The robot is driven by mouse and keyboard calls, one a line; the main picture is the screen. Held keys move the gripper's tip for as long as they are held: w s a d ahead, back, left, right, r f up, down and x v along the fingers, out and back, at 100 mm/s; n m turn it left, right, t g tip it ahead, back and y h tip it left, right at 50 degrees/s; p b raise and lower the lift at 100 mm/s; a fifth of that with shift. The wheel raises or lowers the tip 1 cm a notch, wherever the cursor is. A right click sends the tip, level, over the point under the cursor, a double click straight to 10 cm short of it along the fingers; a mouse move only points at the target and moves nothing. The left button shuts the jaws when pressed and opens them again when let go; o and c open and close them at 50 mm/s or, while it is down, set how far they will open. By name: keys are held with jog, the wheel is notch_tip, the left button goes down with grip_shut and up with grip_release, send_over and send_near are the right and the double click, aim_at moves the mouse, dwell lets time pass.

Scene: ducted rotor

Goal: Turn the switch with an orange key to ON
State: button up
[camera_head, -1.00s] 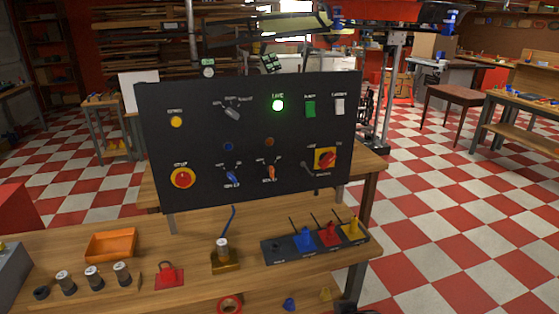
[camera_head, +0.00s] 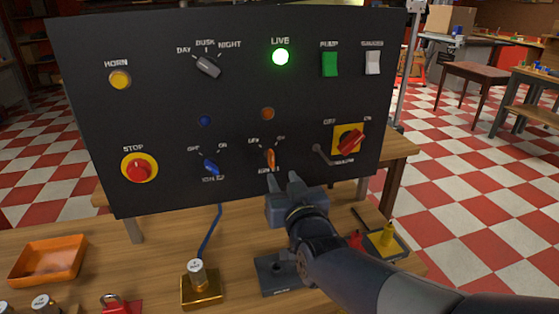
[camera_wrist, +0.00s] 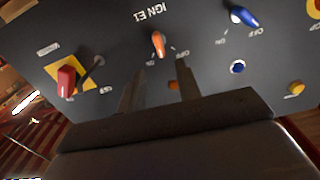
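The orange key (camera_head: 270,158) sits in the black panel's IGN E1 switch, between an OFF mark on its left and an ON mark on its right. It stands roughly upright; I cannot tell clearly which mark it points to. In the wrist view the orange key (camera_wrist: 158,43) shows upside down, just beyond my fingertips. My gripper (camera_head: 283,180) is in front of the panel, just below and right of the key. In the wrist view my gripper (camera_wrist: 160,80) has its two fingers apart with nothing between them.
The blue key (camera_head: 211,167) of IGN E2 is to the left. A red rotary switch (camera_head: 350,142) on a yellow plate and a small lever (camera_head: 319,151) are to the right. The LIVE lamp (camera_head: 281,57) glows green. A brass block (camera_head: 200,287) stands on the bench below.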

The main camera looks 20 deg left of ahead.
aim_at(273, 161)
jog(key=p+x, duration=0.1)
jog(key=x, duration=0.8)
jog(key=shift+d, duration=0.1)
jog(key=shift+c, duration=0.4)
grip_shut()
